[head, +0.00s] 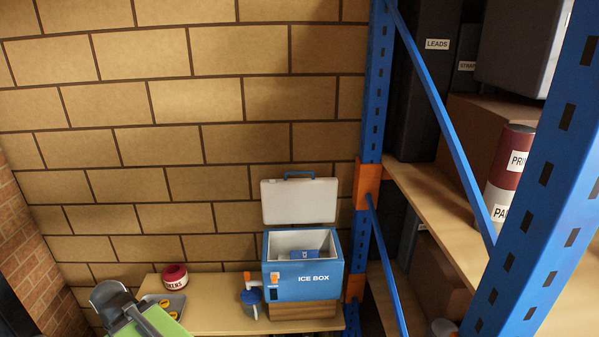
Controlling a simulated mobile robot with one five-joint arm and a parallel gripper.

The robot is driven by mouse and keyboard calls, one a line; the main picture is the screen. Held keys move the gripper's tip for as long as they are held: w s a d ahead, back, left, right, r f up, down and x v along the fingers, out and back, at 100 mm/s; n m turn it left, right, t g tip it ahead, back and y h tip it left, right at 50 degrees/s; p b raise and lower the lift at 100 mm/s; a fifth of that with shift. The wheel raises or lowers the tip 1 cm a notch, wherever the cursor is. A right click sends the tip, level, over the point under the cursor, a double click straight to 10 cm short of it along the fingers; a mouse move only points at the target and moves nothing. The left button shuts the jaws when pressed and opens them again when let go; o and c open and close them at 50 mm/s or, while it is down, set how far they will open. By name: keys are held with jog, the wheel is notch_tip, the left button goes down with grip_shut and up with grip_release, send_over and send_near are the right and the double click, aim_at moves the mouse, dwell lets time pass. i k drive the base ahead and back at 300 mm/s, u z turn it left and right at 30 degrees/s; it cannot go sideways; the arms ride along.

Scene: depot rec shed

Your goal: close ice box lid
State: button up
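The blue ice box (306,281) stands on a wooden block on the bench, against the block wall. Its white lid (299,201), with a blue handle on its top edge, stands open and upright at the back. The pale inside of the box shows, with a blue item (292,237) in it. My gripper (108,294), dark grey on a green arm part, is at the lower left, well to the left of the ice box and apart from it. Its fingers are not clear enough to tell open from shut.
On the wooden bench (215,308) a red and white tin (174,276) stands by a grey tray with yellow round pieces (164,303). A blue rack post (366,160) and loaded shelves rise close on the right.

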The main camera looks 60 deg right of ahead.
aim_at(291, 201)
jog(key=i, duration=0.9)
